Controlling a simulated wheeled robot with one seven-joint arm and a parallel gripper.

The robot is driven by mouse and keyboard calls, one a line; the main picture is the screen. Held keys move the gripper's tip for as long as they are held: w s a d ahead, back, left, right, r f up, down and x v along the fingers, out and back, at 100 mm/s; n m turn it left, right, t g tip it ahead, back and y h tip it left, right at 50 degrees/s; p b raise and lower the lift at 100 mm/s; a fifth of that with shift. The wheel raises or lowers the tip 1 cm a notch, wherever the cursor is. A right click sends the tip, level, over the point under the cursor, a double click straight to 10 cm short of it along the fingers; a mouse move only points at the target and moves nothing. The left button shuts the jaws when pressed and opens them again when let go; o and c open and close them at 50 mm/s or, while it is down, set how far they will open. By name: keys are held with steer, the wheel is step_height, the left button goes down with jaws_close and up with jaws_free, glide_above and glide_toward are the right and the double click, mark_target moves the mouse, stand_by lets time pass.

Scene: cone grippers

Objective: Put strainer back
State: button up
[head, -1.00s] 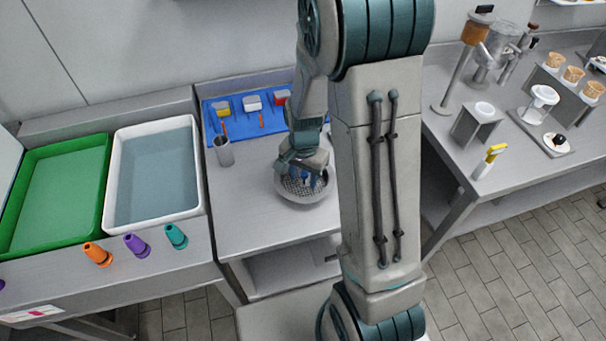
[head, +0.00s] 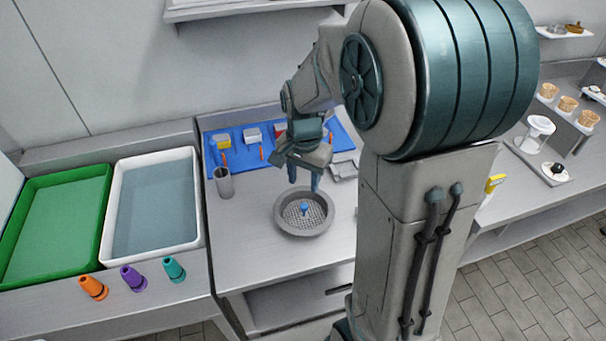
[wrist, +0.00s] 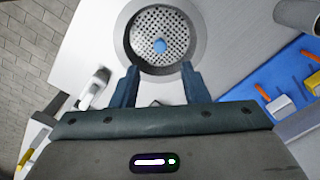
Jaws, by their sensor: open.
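The strainer (head: 318,222) is a round perforated metal disc with a small blue knob (head: 304,208) at its middle. It sits inside the grey round rim (head: 281,222) in the counter. In the wrist view the strainer (wrist: 146,24) and its blue knob (wrist: 160,46) show beyond the fingertips, inside the rim (wrist: 196,50). My gripper (head: 304,183) is above and slightly behind the strainer in the head view. Its two blue fingers are apart with nothing between them, and the wrist view also shows the gripper (wrist: 161,72) open. The knob is clear of the fingers.
A metal cup (head: 224,183) stands left of the rim. A blue mat (head: 240,155) with small scoops lies behind. A white basin (head: 113,222) and green tray (head: 60,262) are at left, with orange, purple and teal cones in front. The counter around the rim is mostly clear.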

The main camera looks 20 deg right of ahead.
steer(key=s+r+n+t, duration=0.1)
steer(key=s+r+n, duration=0.3)
steer(key=s, duration=0.3)
steer(key=s+r+n+t, duration=0.2)
steer(key=s+r+n, duration=0.2)
steer(key=s, duration=0.3)
steer(key=shift+s+r+n, duration=0.15)
steer(key=shift+r+n, duration=0.05)
steer(key=shift+n, duration=0.4)
steer(key=shift+c, duration=0.5)
